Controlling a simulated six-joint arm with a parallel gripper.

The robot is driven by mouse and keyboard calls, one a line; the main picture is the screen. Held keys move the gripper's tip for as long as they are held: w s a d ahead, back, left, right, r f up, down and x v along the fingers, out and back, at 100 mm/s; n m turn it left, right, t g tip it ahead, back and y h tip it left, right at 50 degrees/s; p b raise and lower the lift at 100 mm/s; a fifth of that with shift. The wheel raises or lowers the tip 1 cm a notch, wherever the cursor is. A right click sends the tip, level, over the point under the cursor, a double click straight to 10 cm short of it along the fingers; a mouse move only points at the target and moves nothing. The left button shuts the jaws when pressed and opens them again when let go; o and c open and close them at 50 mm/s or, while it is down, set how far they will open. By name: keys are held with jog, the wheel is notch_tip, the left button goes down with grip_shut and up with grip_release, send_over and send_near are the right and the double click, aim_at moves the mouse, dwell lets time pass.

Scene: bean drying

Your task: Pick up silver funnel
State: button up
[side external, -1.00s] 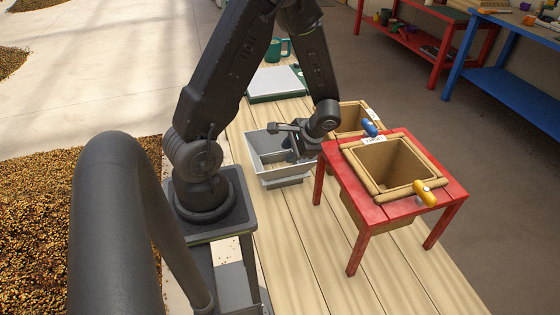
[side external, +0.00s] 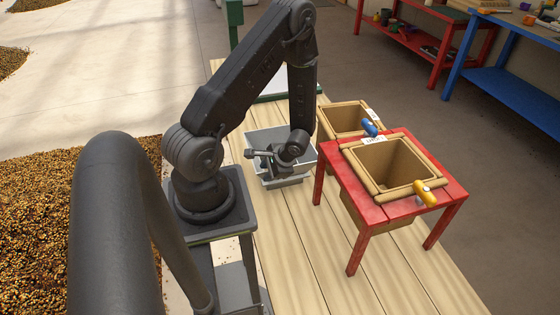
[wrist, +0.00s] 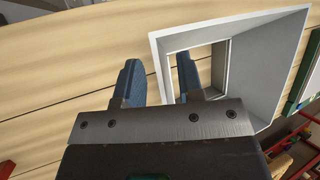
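The silver funnel (side external: 258,140) is a grey square hopper with sloping walls, resting on the wooden table. In the wrist view the funnel (wrist: 275,62) fills the right side, with its square opening facing me. My gripper (side external: 276,178) is at the funnel's near side and partly hides it in the side view. In the wrist view my gripper (wrist: 158,76) is open. One finger appears over the funnel's opening and the other outside its left wall, with the rim between them. I cannot tell whether either finger touches the funnel.
A red stand (side external: 455,188) holding a wooden hopper (side external: 385,150) is to the right. Blue (side external: 370,127) and yellow (side external: 427,194) handles stick out there. Another wooden box (side external: 345,108) stands behind it. The near tabletop (side external: 300,245) is clear.

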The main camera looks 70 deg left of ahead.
jog(key=shift+s+a+f, duration=0.15)
jog(key=shift+f, duration=0.2)
jog(key=shift+c, duration=0.2)
grip_shut()
dwell(1.0)
